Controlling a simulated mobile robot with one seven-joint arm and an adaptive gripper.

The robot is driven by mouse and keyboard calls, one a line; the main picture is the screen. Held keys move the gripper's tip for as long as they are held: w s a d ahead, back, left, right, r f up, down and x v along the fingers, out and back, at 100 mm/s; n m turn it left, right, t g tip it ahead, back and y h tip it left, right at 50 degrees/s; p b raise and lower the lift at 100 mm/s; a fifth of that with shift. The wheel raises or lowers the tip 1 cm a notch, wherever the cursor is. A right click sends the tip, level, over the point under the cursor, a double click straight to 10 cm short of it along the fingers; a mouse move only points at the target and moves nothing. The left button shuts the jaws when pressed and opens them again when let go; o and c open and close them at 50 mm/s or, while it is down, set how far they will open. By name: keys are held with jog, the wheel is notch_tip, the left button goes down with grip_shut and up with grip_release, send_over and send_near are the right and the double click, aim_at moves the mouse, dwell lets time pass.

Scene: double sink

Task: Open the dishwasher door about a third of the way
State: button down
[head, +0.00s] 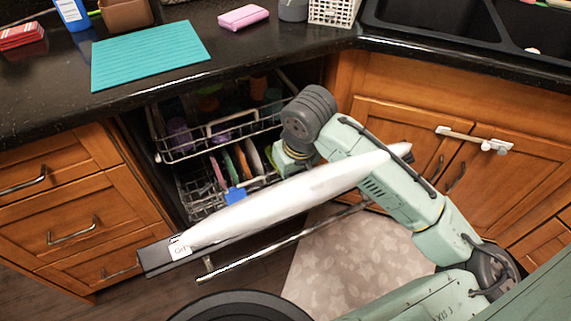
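The dishwasher door (245,212) stands partly open, tilted out from the cabinet front. Its pale inner side and dark top edge show, and its long bar handle (285,240) is on the outer side. Behind the door, the upper rack (215,140) and lower rack (200,200) are visible inside, holding dishes. My arm reaches over the door from the right. My gripper (292,160) points down on the inner side of the door, close to it. Its fingertips are hidden, so I cannot tell whether it is open or touching the door.
A black counter (300,45) runs above, with a teal mat (150,55) and a pink sponge (243,17). The sink (430,20) is at the upper right. Wooden drawers (75,215) stand left, cupboard doors (400,110) right. A patterned rug (345,260) lies in front.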

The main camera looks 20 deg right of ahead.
jog(key=shift+w, duration=0.1)
jog(key=shift+w+r+p, duration=0.3)
jog(key=shift+w, duration=0.1)
jog(key=w+v, duration=0.2)
jog(key=v, duration=0.8)
jog(key=shift+w+r+p, duration=0.35)
jog(key=shift+r+p, duration=0.05)
jog(key=shift+r, duration=0.25)
